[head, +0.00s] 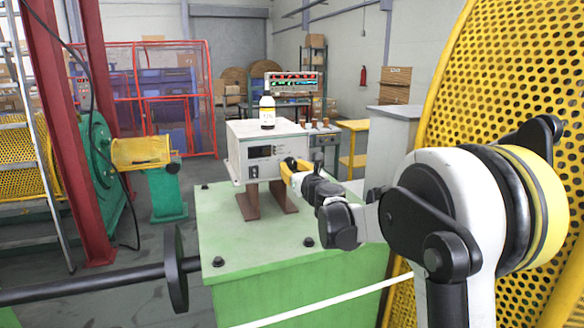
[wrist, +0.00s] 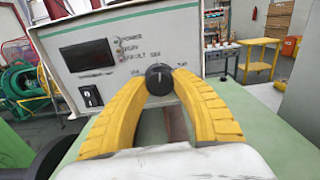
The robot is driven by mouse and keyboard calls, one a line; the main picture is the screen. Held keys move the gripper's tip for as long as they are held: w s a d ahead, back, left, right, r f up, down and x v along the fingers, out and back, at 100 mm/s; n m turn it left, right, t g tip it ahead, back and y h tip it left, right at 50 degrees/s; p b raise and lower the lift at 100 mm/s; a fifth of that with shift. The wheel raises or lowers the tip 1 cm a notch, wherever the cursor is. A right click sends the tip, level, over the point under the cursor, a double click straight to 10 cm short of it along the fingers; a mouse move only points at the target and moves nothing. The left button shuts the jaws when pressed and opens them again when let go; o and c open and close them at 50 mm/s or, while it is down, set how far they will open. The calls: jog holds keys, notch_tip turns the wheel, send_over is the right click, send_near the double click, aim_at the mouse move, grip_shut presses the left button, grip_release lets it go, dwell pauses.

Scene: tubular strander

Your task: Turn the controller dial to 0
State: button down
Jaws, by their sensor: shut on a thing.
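The controller (head: 236,155) is a pale box on brown supports on a green machine top; its front panel also shows in the wrist view (wrist: 105,85). The black dial (wrist: 159,79) sits at the panel's lower right, with a light pointer mark facing roughly up. Small print around the dial is too blurred to read. My gripper (wrist: 160,80) has yellow fingers closed on the dial from both sides. In the head view, my gripper (head: 287,168) is at the panel's right side and hides the dial.
A bottle (head: 267,112) stands on top of the controller. The panel has a dark display (wrist: 86,56) and a black switch (wrist: 91,96). A green machine top (head: 270,225) lies below. A yellow perforated guard (head: 450,100) stands at right.

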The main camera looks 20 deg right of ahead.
jog(key=n+p, duration=0.1)
jog(key=n, duration=0.3)
jog(key=n+p, duration=0.1)
jog(key=n, duration=0.2)
jog(key=shift+d+n, duration=0.1)
jog(key=shift+n, duration=0.3)
jog(key=n+p, duration=0.1)
jog(key=n, duration=0.3)
jog(key=shift+n, duration=0.3)
jog(key=n, duration=0.3)
jog(key=shift+r+n, duration=0.1)
jog(key=shift+n, duration=0.2)
jog(key=n+p, duration=0.1)
jog(key=n, duration=1.1)
jog(key=shift+r+n+p, duration=0.1)
jog(key=shift+n+p, duration=0.2)
